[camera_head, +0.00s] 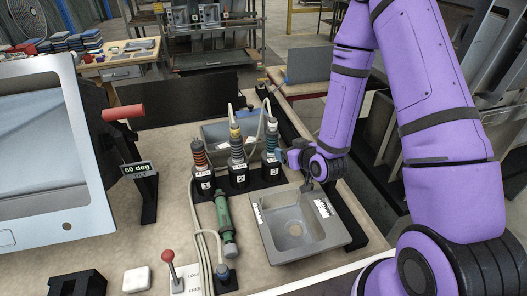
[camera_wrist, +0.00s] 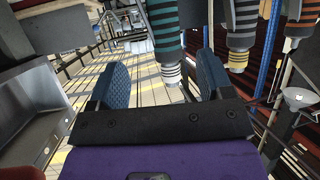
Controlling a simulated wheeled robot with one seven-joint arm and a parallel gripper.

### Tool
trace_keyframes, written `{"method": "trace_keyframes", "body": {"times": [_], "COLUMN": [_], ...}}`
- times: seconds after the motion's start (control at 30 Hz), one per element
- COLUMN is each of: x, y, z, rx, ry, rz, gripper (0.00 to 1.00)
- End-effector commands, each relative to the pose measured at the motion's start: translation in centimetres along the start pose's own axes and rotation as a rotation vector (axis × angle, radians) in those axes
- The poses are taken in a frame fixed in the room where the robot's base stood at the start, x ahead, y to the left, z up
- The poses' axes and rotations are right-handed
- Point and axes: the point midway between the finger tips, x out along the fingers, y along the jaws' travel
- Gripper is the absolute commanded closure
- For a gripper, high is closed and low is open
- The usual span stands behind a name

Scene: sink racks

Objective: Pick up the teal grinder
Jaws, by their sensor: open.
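The teal grinder (camera_head: 271,138) stands upright at the holder marked 3, at the right end of a row, in the head view. In the wrist view, its teal and dark stripes (camera_wrist: 164,25) show at the top middle, with a pale striped end below. My gripper (camera_head: 284,156) is close to its right side in the head view. In the wrist view my gripper (camera_wrist: 162,82) is open, its two blue pads apart and nothing held. The grinder lines up with the gap between them; I cannot tell whether it is inside the gap.
A yellow-banded grinder (camera_head: 236,145) and a red-banded grinder (camera_head: 200,155) stand left of it. A green tool (camera_head: 225,222) lies in front. A grey sink (camera_head: 330,242) is front right. Cables rise behind the row. A panel marked 60 deg (camera_head: 137,168) stands left.

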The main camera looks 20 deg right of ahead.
Motion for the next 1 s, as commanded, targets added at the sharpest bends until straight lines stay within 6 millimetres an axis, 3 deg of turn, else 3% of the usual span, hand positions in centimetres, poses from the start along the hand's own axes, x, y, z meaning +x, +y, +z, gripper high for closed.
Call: {"method": "trace_keyframes", "body": {"times": [0.17,0.4,0.67,1.0], "x": [0.8,4.2,6.0,10.3], "y": [-0.1,-0.1,-0.1,-0.2], "z": [0.5,0.4,0.3,0.1], "rx": [0.006,0.006,0.006,0.005], "ry": [0.014,0.015,0.014,0.014], "rz": [0.0,0.0,0.0,0.0], "gripper": [0.27,0.27,0.27,0.27]}}
